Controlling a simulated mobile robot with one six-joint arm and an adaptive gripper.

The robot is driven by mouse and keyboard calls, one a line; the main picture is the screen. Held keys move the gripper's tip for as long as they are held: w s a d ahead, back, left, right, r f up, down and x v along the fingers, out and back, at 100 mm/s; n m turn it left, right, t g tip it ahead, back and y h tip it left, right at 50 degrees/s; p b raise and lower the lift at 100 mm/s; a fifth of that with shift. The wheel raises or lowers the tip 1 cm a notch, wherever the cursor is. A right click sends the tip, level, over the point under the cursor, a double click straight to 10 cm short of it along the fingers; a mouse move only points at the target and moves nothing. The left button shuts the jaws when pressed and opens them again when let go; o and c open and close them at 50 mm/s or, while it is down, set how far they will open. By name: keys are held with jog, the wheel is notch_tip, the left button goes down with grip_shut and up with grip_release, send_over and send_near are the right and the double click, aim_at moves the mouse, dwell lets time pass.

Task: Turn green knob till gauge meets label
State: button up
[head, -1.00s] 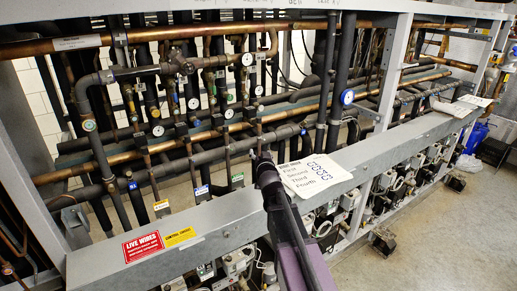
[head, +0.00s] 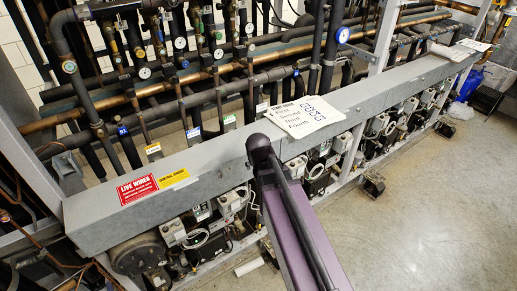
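Several small round gauges with white faces sit on the pipes at the upper left, among them one gauge (head: 144,72), another (head: 180,43) and a third (head: 219,53). Their needles are too small to read. Small green spots show among the pipes, but I cannot tell which is the green knob. Coloured labels hang below: a yellow label (head: 152,149), a blue label (head: 193,132) and a green-edged label (head: 229,119). My purple and black arm rises from the bottom middle to a rounded black end in front of the beam. No gripper fingers show.
A long grey beam (head: 225,155) runs across in front of the pipes, with a red LIVE WIRES sign (head: 137,189) and a white printed sheet (head: 304,117). Electrical boxes and wiring sit beneath it. The concrete floor (head: 430,215) at the right is mostly clear.

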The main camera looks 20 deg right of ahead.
jog(key=s+a+f+n+g+y+b, duration=0.1)
jog(key=s+f+g+b, duration=0.4)
jog(key=s+f+b, duration=0.6)
notch_tip(320, 180, down, 3)
jog(key=shift+s+a+r+n+y, duration=0.1)
jog(key=shift+s+a+n+y, duration=0.3)
jog(key=shift+a, duration=0.8)
jog(key=shift+s, duration=0.1)
jog(key=c, duration=0.3)
jog(key=shift+c, duration=0.2)
jog(key=shift+a, duration=0.1)
